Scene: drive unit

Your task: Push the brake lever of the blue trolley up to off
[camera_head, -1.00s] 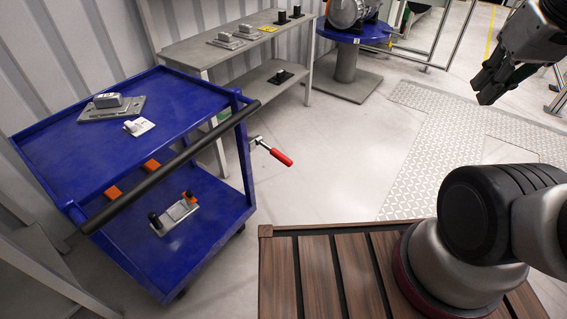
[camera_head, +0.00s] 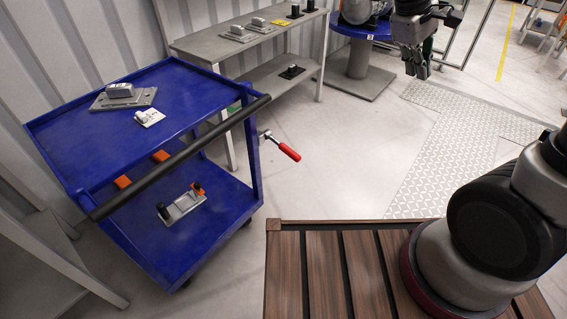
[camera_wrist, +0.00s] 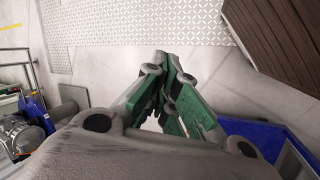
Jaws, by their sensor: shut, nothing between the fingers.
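The blue trolley (camera_head: 205,92) stands at the left in the head view, with a black push bar along its near side. Its brake lever (camera_head: 288,151) has a red grip and sticks out from the trolley's right side, sloping down to the right. My gripper (camera_head: 417,74) hangs at the upper right of the head view, well apart from the lever, fingers pointing down. It is shut and empty. In the wrist view my gripper (camera_wrist: 172,62) fills the middle, and part of the blue trolley (camera_wrist: 262,136) shows at the lower right. The lever cannot be made out there.
A grey shelf table (camera_head: 255,45) with small parts stands behind the trolley. A round blue stand (camera_head: 350,70) with a metal unit is at the back. My slatted brown deck (camera_head: 330,270) lies in front. Grey floor between the lever and my gripper is clear.

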